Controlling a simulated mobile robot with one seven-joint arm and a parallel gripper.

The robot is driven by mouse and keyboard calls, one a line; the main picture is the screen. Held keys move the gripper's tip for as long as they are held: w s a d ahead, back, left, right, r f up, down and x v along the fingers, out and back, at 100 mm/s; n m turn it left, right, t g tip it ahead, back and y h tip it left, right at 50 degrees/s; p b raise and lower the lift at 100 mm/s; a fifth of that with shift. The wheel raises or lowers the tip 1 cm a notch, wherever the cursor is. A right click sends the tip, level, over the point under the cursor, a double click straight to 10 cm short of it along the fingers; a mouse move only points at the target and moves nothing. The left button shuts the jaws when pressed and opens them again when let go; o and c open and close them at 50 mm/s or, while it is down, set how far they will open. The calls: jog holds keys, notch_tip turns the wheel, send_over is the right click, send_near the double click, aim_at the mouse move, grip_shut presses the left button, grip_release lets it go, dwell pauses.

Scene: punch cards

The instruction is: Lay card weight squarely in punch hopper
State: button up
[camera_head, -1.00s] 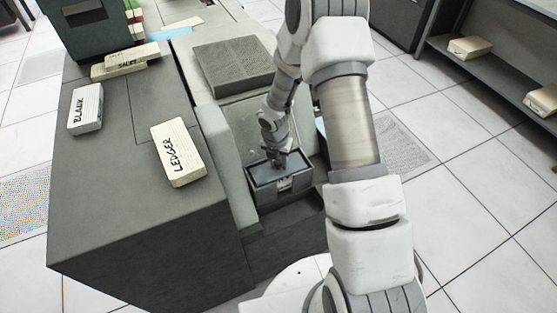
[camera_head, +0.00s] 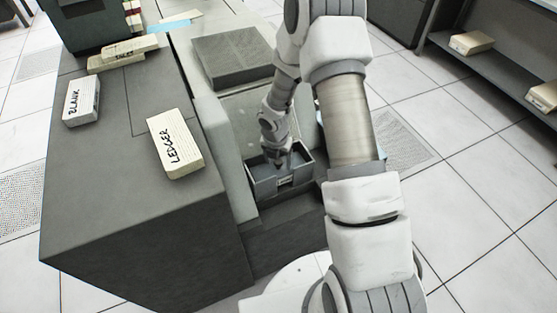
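The punch hopper (camera_head: 259,187) is a small, dark, open-topped box on the machine's right side, with a notch in its front wall. My gripper (camera_head: 284,164) points down into it from above. The fingers are small and dark against the box, so I cannot tell whether they are open or shut. A dark grey surface inside the hopper, under the fingers, may be the card weight. Its edges are partly hidden by my gripper and the front wall, so I cannot tell whether it lies square or touches the fingers.
The LEDGER card deck (camera_head: 176,148) and BLANK card deck (camera_head: 82,102) lie on the grey machine top (camera_head: 110,170) to the left. More decks (camera_head: 122,52) are stacked behind. A shelf (camera_head: 500,75) stands at right.

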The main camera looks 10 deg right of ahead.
aim_at(275, 174)
notch_tip(275, 174, up, 17)
jog(key=s+a+p, duration=0.1)
jog(key=s+p, duration=0.1)
jog(key=p, duration=0.1)
jog(key=shift+a+r, duration=0.15)
jog(key=shift+a, duration=0.05)
jog(key=shift+s, duration=0.1)
dwell(0.5)
